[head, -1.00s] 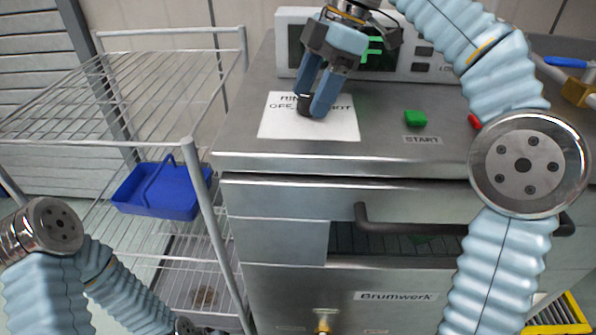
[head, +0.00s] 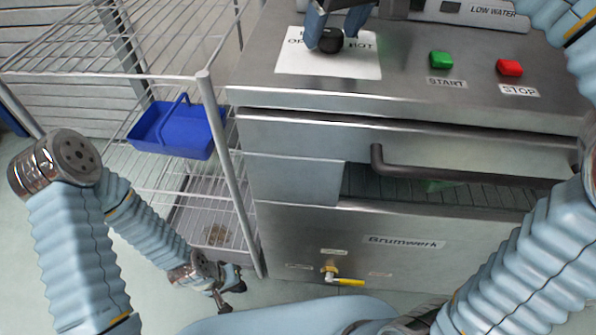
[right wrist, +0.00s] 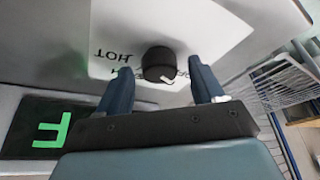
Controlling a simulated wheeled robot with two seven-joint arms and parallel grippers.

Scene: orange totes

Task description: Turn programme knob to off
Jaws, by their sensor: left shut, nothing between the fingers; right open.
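The programme knob (head: 330,40) is a round black knob on a white label (head: 300,64) on top of the steel machine. The label shows HOT to the knob's right; other words are partly covered. My right gripper (head: 335,22) is open, with one blue finger on each side of the knob. In the right wrist view the knob (right wrist: 158,62) sits between the fingertips (right wrist: 162,75), with gaps seen on both sides. I cannot tell which way its pointer faces. My left gripper (head: 224,290) is shut and empty, low at the left, away from the knob.
A green START button (head: 441,60) and a red STOP button (head: 509,68) are right of the label. A display unit (head: 470,14) stands behind. A wire rack (head: 205,90) with a blue basket (head: 175,130) stands left. A drawer handle (head: 460,172) sticks out in front.

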